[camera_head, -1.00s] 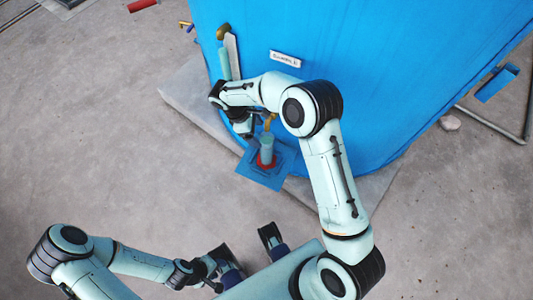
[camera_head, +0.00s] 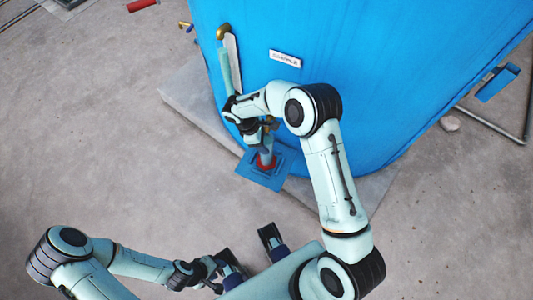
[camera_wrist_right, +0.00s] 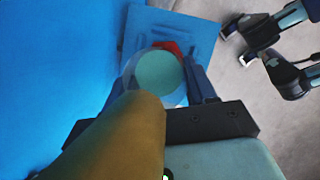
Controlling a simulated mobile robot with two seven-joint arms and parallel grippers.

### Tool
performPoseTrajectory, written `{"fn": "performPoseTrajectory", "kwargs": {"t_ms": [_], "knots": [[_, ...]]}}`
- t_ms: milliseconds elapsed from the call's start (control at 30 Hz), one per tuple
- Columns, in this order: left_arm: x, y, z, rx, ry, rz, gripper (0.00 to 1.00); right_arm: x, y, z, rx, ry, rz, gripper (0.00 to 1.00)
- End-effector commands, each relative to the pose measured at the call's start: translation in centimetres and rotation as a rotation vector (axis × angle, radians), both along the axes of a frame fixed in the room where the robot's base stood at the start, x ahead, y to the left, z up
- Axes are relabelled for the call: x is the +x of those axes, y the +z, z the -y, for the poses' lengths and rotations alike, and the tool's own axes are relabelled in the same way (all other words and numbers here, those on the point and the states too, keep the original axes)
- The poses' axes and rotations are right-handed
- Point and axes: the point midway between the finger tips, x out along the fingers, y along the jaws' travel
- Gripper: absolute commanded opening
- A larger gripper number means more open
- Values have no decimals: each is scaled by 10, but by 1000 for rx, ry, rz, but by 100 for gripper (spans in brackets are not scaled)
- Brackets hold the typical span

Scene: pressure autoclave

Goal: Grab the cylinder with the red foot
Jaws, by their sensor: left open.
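The cylinder with the red foot (camera_head: 266,160) stands upright on a blue plate at the base of the blue tank; my right gripper partly hides it. In the right wrist view its pale round top (camera_wrist_right: 159,72) lies between the two fingers of my right gripper (camera_wrist_right: 158,88), with the red foot (camera_wrist_right: 168,46) behind it. These fingers look open, one on each side, with small gaps. My right gripper (camera_head: 262,143) is at the cylinder's upper part in the head view. My left gripper (camera_head: 222,268) is open and empty at the bottom, far from the cylinder.
The large blue tank (camera_head: 390,80) stands directly behind the cylinder. A blue plate (camera_head: 252,176) lies under it. A brass-coloured part (camera_wrist_right: 125,135) fills the near foreground of the right wrist view. A pale upright handle (camera_head: 225,70) is on the tank's left.

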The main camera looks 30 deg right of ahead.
Motion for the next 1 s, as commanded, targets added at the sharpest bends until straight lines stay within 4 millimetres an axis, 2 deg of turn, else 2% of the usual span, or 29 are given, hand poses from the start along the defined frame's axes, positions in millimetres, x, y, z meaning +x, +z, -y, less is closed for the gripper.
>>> {"fn": "performPoseTrajectory", "kwargs": {"t_ms": [33, 100, 467, 667, 1000], "knots": [[0, 0, 0, 0, 0, 0, 43, 0, 0, 0, 0, 0, 0, 16], [0, 0, 0, 0, 0, 0, 43, 0, 0, 0, 0, 0, 0, 0], [0, 0, 0, 0, 0, 0, 43, 1, 3, 0, 0, 0, 2, 0], [0, 1, 0, 0, 0, -1, 43, 1, 12, 0, -1, 0, 3, 0], [0, 0, 0, 0, 0, 0, 43, 17, 12, -26, 0, 3, 1, 0]]}}
